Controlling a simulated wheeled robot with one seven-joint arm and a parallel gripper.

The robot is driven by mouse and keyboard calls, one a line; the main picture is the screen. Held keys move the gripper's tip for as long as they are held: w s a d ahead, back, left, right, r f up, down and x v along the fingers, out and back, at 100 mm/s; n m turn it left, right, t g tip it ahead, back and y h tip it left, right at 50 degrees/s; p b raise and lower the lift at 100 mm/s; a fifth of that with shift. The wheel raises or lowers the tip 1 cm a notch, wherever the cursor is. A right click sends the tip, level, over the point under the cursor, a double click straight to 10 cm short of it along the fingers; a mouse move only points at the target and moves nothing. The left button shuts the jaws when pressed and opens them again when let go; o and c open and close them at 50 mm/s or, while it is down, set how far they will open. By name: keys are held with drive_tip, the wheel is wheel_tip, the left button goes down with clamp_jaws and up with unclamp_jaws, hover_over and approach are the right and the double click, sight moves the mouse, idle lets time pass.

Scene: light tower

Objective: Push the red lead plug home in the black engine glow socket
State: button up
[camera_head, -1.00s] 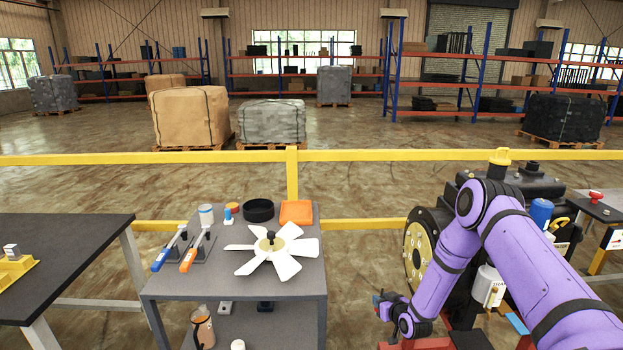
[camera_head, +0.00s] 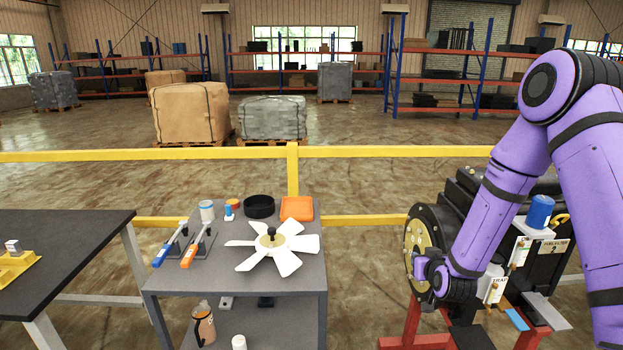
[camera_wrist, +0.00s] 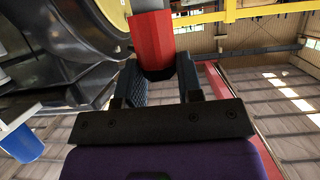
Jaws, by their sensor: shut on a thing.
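The red lead plug (camera_wrist: 152,45) is a red block with a dark rounded near end, between the fingers of my gripper (camera_wrist: 160,78) in the wrist view. My gripper is shut on it. The black engine (camera_head: 462,205) stands at the right in the head view, with a pale round plate (camera_head: 418,243) on its left end. In that view my purple wrist is low in front of this end, and my fingers and the plug cannot be made out. Dark engine parts (camera_wrist: 70,45) fill the left of the wrist view. I cannot pick out the glow socket in either view.
A blue-capped filter (camera_head: 540,211) on a white bracket sits on the engine, close to my forearm. A red stand (camera_head: 412,325) is below. A grey cart (camera_head: 165,284) with a white fan (camera_head: 278,248) stands left, and a yellow rail (camera_head: 350,152) runs behind.

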drive_tip(key=shift+s+r, duration=0.1)
drive_tip(key=w+a+f+n+y, duration=0.1)
drive_tip(key=w+a+f, duration=0.15)
drive_tip(key=f, duration=0.55)
drive_tip(key=w+a+f+n+y, duration=0.15)
drive_tip(key=w+f, duration=0.25)
drive_tip(key=f, duration=0.4)
drive_tip(key=w+a+f+n+y, duration=0.1)
drive_tip(key=w+a+f+y, duration=0.15)
drive_tip(key=f, duration=0.55)
drive_tip(key=s+a+f+n+g+y, duration=0.1)
drive_tip(key=s+a+f, duration=0.1)
drive_tip(key=f, duration=0.7)
drive_tip(key=s+a+f+n+g+y, duration=0.1)
drive_tip(key=s+a+f, duration=0.1)
drive_tip(key=f, duration=0.7)
drive_tip(key=s+a+f+n+y, duration=0.1)
drive_tip(key=s+a+f+n, duration=0.1)
drive_tip(key=f, duration=0.7)
drive_tip(key=shift+s+g, duration=0.15)
drive_tip(key=shift+g, duration=0.25)
drive_tip(key=shift+a, duration=0.1)
